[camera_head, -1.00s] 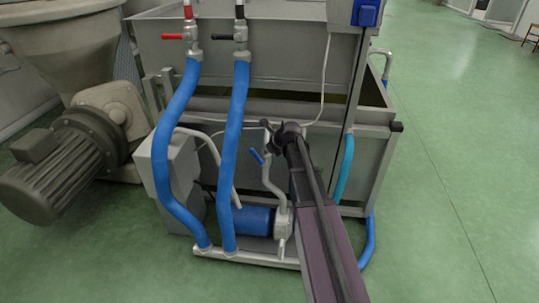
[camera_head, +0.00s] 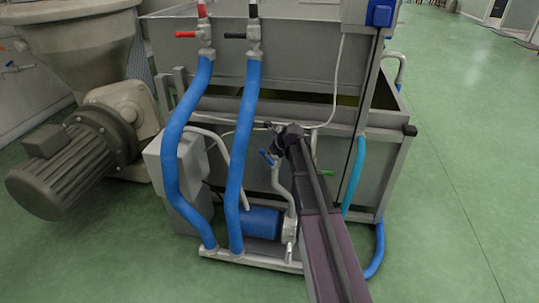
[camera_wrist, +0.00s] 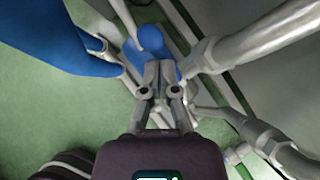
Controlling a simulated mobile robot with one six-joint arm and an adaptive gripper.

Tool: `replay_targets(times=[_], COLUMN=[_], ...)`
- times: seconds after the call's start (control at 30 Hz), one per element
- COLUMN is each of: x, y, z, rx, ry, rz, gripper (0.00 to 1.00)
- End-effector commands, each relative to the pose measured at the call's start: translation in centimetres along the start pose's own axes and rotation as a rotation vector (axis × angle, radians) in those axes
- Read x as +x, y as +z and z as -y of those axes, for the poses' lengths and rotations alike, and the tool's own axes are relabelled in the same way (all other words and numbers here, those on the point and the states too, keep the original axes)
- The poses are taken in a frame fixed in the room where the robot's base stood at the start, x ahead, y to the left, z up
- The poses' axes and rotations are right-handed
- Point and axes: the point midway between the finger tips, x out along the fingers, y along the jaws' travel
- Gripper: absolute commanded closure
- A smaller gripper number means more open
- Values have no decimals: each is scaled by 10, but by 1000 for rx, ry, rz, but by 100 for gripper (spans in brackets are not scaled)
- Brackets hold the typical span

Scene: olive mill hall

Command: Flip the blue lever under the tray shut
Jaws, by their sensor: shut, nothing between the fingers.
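The blue lever (camera_head: 266,157) shows in the head view as a short slanted handle on the grey pipe above the blue pump motor, below the edge of the grey tray (camera_head: 225,106). My gripper (camera_head: 270,127) is just above and slightly right of the lever, with a small gap seeming to lie between them. In the wrist view the gripper (camera_wrist: 159,66) is shut and empty, its fingers together over grey pipes and a blue rounded body (camera_wrist: 170,43). I cannot make out the lever for sure in the wrist view. My arm hides part of the pipework.
Two thick blue hoses (camera_head: 239,150) with red and black valve handles run down left of the lever. A grey box (camera_head: 180,172) and a large motor (camera_head: 75,165) stand further left. A green handle (camera_head: 326,172) sits right of my arm. Green floor is free at right.

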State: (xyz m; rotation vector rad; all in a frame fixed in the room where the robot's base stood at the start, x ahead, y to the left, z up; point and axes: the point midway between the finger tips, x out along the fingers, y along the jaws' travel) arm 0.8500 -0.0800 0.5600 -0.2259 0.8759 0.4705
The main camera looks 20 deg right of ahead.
Motion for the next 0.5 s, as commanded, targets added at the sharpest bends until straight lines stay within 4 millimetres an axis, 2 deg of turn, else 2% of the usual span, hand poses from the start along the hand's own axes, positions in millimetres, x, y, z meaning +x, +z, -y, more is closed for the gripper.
replay_targets(times=[0.5], x=[5], y=[3], z=[-4], rx=[0], ry=[0], rz=[1], gripper=[100])
